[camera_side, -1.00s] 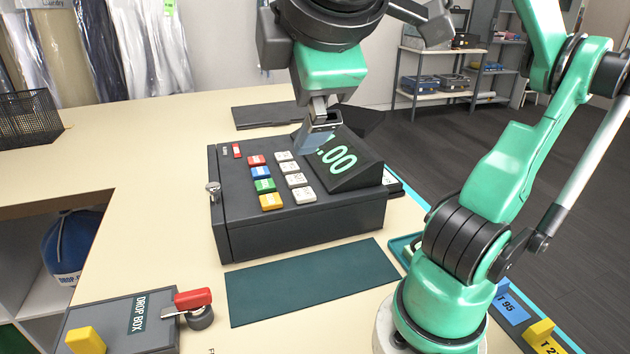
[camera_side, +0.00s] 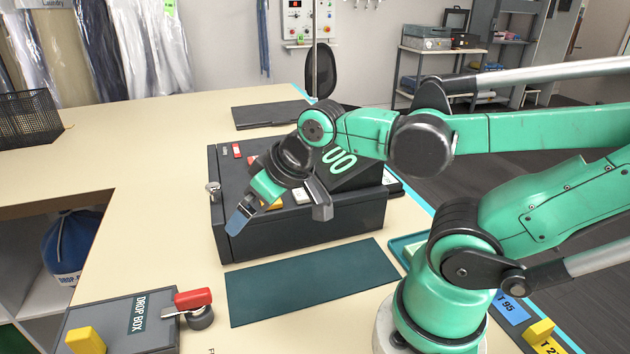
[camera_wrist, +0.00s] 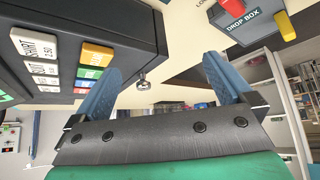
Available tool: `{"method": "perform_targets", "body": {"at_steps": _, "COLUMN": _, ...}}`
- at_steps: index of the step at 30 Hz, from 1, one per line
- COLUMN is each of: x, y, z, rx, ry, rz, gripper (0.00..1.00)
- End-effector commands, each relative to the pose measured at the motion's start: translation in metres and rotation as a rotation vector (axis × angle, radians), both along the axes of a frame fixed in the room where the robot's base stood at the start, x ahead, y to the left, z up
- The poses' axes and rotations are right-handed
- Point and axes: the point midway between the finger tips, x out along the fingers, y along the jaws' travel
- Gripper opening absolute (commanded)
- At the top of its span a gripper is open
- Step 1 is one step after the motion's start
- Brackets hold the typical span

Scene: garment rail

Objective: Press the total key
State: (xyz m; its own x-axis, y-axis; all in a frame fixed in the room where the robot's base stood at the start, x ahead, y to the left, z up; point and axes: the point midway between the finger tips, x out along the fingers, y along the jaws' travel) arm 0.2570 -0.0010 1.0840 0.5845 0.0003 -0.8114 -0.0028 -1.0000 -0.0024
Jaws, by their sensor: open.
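The dark cash register (camera_side: 345,214) stands on the counter with white and coloured keys on its top. In the side view my arm covers most of the keys; a white key (camera_side: 301,197) and part of a yellow one show. In the wrist view an orange key (camera_wrist: 96,55), a green key (camera_wrist: 90,73) and white keys marked SHIRT (camera_wrist: 36,46) and SUIT are at the left. I cannot read which key is total. My gripper (camera_side: 241,219) is tilted down at the register's front left edge. In the wrist view its blue fingers (camera_wrist: 162,86) are apart and empty.
The drop box (camera_side: 125,322) with a red handle (camera_side: 193,298) sits at the front left. A green mat (camera_side: 310,282) lies before the register. A small metal knob (camera_side: 213,187) sticks out of the register's left side. The counter left of the register is clear.

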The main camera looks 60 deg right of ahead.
Motion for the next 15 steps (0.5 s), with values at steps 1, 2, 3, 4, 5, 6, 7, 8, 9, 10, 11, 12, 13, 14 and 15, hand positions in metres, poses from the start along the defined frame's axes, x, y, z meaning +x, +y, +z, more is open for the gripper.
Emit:
{"method": "perform_targets", "body": {"at_steps": 1, "x": -0.0001, "y": 0.0002, "z": 0.0001, "rx": -0.001, "ry": 0.001, "rz": 0.001, "gripper": 1.00}}
{"method": "perform_targets", "body": {"at_steps": 2, "x": -0.0001, "y": 0.0003, "z": 0.0001, "rx": -0.001, "ry": 0.001, "rz": 0.002, "gripper": 1.00}}
{"method": "perform_targets", "body": {"at_steps": 3, "x": -0.0001, "y": 0.0003, "z": 0.0002, "rx": -0.001, "ry": 0.001, "rz": 0.002, "gripper": 0.94}}
{"method": "perform_targets", "body": {"at_steps": 4, "x": -0.0001, "y": 0.0003, "z": 0.0002, "rx": -0.001, "ry": 0.002, "rz": 0.002, "gripper": 0.86}}
{"method": "perform_targets", "body": {"at_steps": 5, "x": -0.0001, "y": 0.0004, "z": 0.0002, "rx": -0.001, "ry": 0.002, "rz": 0.002, "gripper": 0.77}}
{"method": "perform_targets", "body": {"at_steps": 6, "x": -0.0001, "y": 0.0004, "z": 0.0002, "rx": -0.001, "ry": 0.002, "rz": 0.002, "gripper": 0.66}}
{"method": "perform_targets", "body": {"at_steps": 7, "x": -0.0001, "y": 0.0004, "z": 0.0002, "rx": -0.002, "ry": 0.002, "rz": 0.002, "gripper": 0.57}}
{"method": "perform_targets", "body": {"at_steps": 8, "x": -0.0003, "y": 0.0004, "z": 0.0002, "rx": -0.002, "ry": 0.003, "rz": 0.002, "gripper": 0.49}}
{"method": "perform_targets", "body": {"at_steps": 9, "x": -0.0003, "y": 0.0004, "z": 0.0002, "rx": -0.002, "ry": 0.003, "rz": 0.002, "gripper": 0.37}}
{"method": "perform_targets", "body": {"at_steps": 10, "x": -0.0003, "y": 0.0004, "z": 0.0002, "rx": -0.002, "ry": 0.003, "rz": 0.002, "gripper": 0.29}}
{"method": "perform_targets", "body": {"at_steps": 11, "x": -0.0003, "y": 0.0005, "z": 0.0002, "rx": -0.002, "ry": 0.003, "rz": 0.002, "gripper": 0.20}}
{"method": "perform_targets", "body": {"at_steps": 12, "x": -0.0003, "y": 0.0005, "z": 0.0002, "rx": -0.002, "ry": 0.003, "rz": 0.002, "gripper": 0.09}}
{"method": "perform_targets", "body": {"at_steps": 13, "x": -0.0003, "y": 0.0005, "z": 0.0002, "rx": -0.002, "ry": 0.003, "rz": 0.002, "gripper": 0.01}}
{"method": "perform_targets", "body": {"at_steps": 14, "x": -0.0003, "y": 0.0005, "z": 0.0002, "rx": -0.002, "ry": 0.003, "rz": 0.002, "gripper": 0.00}}
{"method": "perform_targets", "body": {"at_steps": 15, "x": -0.0003, "y": 0.0005, "z": 0.0002, "rx": -0.002, "ry": 0.003, "rz": 0.002, "gripper": 0.00}}
